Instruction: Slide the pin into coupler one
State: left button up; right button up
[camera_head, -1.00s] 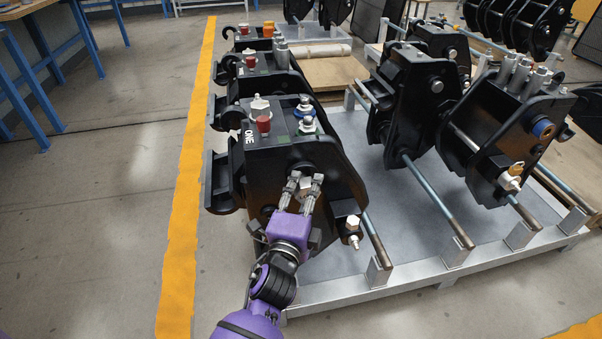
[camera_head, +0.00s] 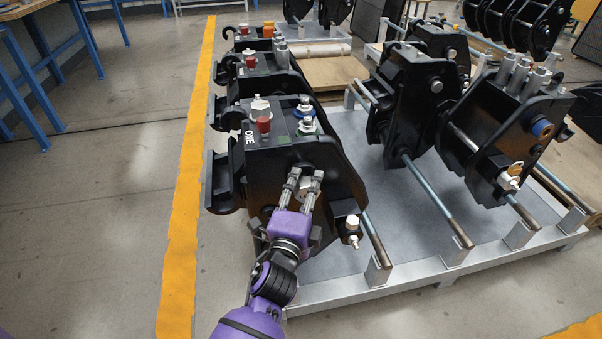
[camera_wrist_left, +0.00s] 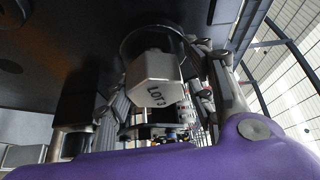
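Coupler one (camera_head: 270,180) is the black housing marked ONE at the near left in the head view. My left gripper (camera_head: 307,174) is against its near face. A metal hex-headed piece, which I take for the pin (camera_wrist_left: 155,80), sits between the fingers, its lettered head facing the wrist camera. The left gripper also shows in the wrist view (camera_wrist_left: 165,100), and its fingers look shut on the pin. Behind the head is a dark round collar (camera_wrist_left: 128,45) on the coupler. The pin's shank is hidden, so its depth cannot be told. My right gripper is not in view.
A bolted lug (camera_head: 352,230) juts out right of my gripper. Coupler one stands at a grey metal pallet (camera_head: 335,287) with long rods. More black couplers (camera_head: 415,95) stand behind and to the right. Open floor (camera_head: 100,220) lies left of the yellow line (camera_head: 180,240).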

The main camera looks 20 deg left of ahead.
pick_arm(q)
jog(key=shift+o, duration=1.2)
jog(key=shift+s+f, duration=0.1)
jog(key=shift+f, duration=0.2)
jog(key=s, duration=0.7)
jog(key=shift+s+d, duration=0.2)
jog(key=shift+d, duration=0.25)
jog(key=shift+r, duration=0.1)
jog(key=shift+c, duration=0.3)
